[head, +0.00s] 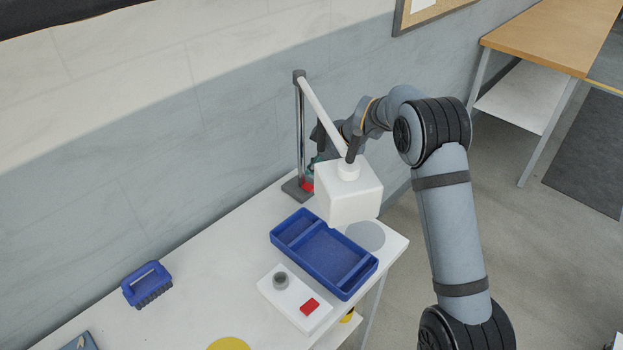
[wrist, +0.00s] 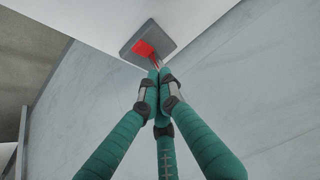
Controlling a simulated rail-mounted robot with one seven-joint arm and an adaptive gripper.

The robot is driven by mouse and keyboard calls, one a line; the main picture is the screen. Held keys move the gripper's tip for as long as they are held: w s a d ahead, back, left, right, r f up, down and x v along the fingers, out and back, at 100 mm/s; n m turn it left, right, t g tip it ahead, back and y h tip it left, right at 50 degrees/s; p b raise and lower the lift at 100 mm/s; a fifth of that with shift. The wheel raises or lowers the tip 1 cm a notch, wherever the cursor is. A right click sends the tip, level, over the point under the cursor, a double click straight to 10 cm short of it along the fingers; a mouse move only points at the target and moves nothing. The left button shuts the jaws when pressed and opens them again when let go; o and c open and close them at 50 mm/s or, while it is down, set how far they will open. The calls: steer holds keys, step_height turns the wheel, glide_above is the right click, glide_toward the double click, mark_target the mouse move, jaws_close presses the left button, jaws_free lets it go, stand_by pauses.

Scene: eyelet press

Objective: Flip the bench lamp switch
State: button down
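The bench lamp stands at the back of the white table, with a grey base (head: 293,189), a chrome post (head: 301,130) and a white cube-shaped head (head: 349,195). Its red switch (head: 307,186) is on the base and partly hidden by the lamp head. The wrist view shows the red switch (wrist: 146,49) on the grey base plate (wrist: 128,48), just beyond my fingertips. My gripper (wrist: 160,76) has teal fingers with their tips together and nothing visible between them. Whether the tips touch the switch or post is unclear. In the head view my gripper is mostly hidden behind the lamp.
A blue divided tray (head: 325,252) lies in front of the lamp. A white box (head: 290,296) with a grey knob and red button sits before it. A blue brush (head: 147,284) is at left. The wall is close behind the lamp.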

mark_target(306, 188)
step_height(306, 188, down, 4)
steer(key=shift+w+a, duration=0.1)
steer(key=shift+a, duration=0.05)
steer(key=shift+f, duration=0.6)
